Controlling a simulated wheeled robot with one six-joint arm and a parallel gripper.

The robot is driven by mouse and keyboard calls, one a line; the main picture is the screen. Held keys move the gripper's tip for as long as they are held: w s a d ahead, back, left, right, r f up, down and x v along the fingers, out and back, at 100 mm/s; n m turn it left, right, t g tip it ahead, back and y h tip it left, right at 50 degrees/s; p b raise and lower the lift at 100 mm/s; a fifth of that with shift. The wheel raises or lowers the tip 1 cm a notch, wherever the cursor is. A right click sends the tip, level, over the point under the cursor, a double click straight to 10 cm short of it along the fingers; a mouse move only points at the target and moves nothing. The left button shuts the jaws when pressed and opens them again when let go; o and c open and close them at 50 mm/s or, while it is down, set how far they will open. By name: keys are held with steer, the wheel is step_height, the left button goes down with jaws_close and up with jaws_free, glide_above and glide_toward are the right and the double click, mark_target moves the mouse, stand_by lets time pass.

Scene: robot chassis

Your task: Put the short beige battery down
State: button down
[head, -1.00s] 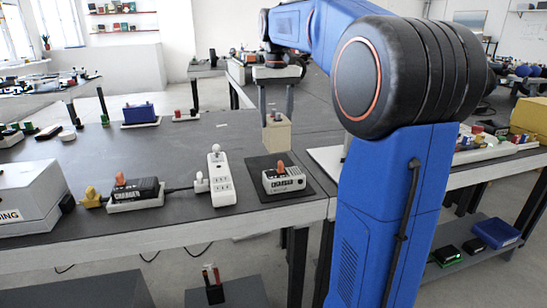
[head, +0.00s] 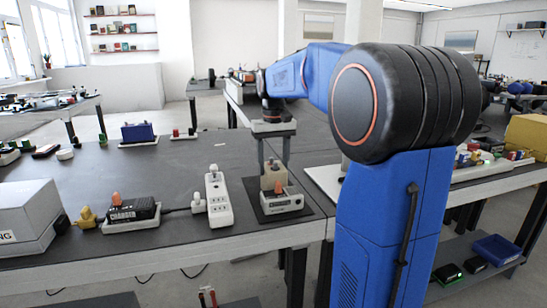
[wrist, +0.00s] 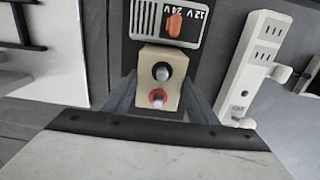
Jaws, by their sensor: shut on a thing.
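The short beige battery (head: 272,175) is upright between the two fingers of my gripper (head: 274,168), which is shut on it. In the head view it is low, just behind the white charger (head: 282,203) with an orange knob, over a dark square mat (head: 303,190). In the wrist view the battery (wrist: 160,88) shows its top with a grey and a red terminal, close beside the charger (wrist: 180,22) marked 12V 24V. Whether its base touches the mat cannot be told.
A white power strip (head: 218,202) stands left of the mat. A black charger (head: 132,212) with an orange knob and a yellow plug (head: 86,216) are further left. A grey box (head: 25,215) is at far left.

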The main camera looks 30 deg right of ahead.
steer(key=shift+f, duration=0.15)
steer(key=c, duration=0.7)
jaws_free()
step_height(320, 180, up, 12)
steer(key=shift+r, duration=0.1)
